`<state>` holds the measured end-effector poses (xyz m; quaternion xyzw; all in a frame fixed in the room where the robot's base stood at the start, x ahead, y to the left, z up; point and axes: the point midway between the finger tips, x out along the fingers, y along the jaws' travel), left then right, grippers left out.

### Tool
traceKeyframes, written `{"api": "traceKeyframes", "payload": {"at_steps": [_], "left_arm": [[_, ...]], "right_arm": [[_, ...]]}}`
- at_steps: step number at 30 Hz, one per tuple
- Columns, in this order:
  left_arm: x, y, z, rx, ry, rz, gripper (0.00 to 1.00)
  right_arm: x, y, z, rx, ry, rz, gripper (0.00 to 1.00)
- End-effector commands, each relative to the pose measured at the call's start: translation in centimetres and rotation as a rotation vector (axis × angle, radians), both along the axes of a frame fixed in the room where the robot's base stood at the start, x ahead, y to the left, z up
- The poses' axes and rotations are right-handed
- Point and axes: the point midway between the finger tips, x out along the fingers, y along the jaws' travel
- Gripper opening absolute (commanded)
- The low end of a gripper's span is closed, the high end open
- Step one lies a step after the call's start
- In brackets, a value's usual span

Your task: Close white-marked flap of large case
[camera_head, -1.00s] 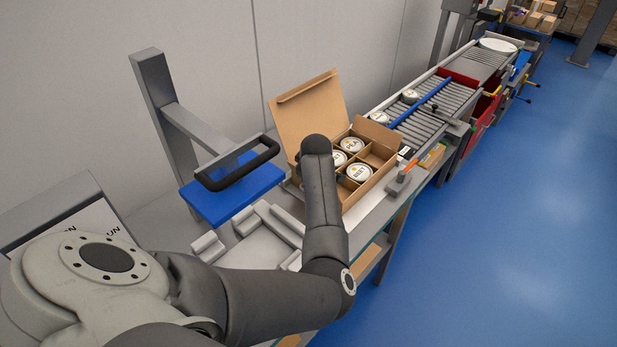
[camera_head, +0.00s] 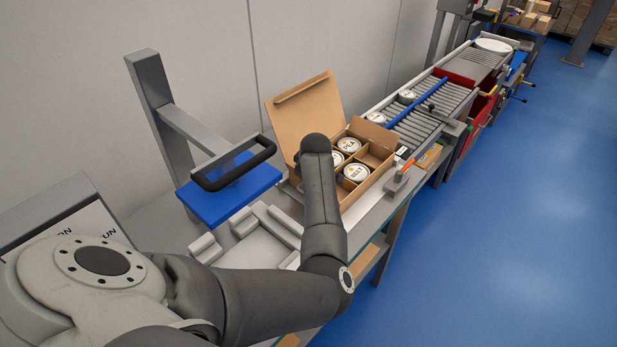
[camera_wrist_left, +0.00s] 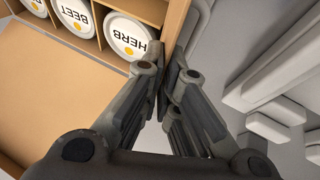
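The large case (camera_head: 374,193) is an open brown carton on the bench with dividers and several white-lidded tubs. Its tall flap (camera_head: 300,113) stands open, leaning back at the wall side. No white mark is discernible on it. My left arm covers the near-left end of the case in the head view, and its gripper is hidden there. In the left wrist view my left gripper (camera_wrist_left: 167,75) has its fingertips together at the case's end wall (camera_wrist_left: 178,25), beside the HERB tub (camera_wrist_left: 128,38). A broad brown panel (camera_wrist_left: 55,95) lies left of the fingers. My right gripper is out of view.
A blue plate with a black handle (camera_head: 232,190) on a grey post stands left of the case. Grey fixture blocks (camera_head: 258,240) lie on the bench nearby. A roller conveyor (camera_head: 432,105) runs behind the case. The blue floor to the right is clear.

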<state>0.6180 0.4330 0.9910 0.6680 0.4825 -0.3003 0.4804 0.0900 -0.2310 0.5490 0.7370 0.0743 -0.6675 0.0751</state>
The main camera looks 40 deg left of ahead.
Motion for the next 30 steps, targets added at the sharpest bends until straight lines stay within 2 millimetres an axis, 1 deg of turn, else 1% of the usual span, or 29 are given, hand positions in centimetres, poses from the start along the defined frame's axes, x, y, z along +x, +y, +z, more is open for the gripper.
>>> {"api": "traceKeyframes", "payload": {"at_steps": [5,11,18,30], "left_arm": [[0.5,0.1,0.1,0.007,0.074,-0.001,0.00],[1.2,0.1,0.0,0.017,0.197,-0.002,0.00],[1.8,0.0,-0.1,0.027,0.317,-0.001,0.00],[2.5,0.0,-0.3,0.036,0.440,0.001,0.00]], "right_arm": [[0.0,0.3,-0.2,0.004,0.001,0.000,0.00],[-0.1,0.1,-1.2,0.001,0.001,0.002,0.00],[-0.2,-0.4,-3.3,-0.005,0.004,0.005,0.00],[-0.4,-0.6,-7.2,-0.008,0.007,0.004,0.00]]}}
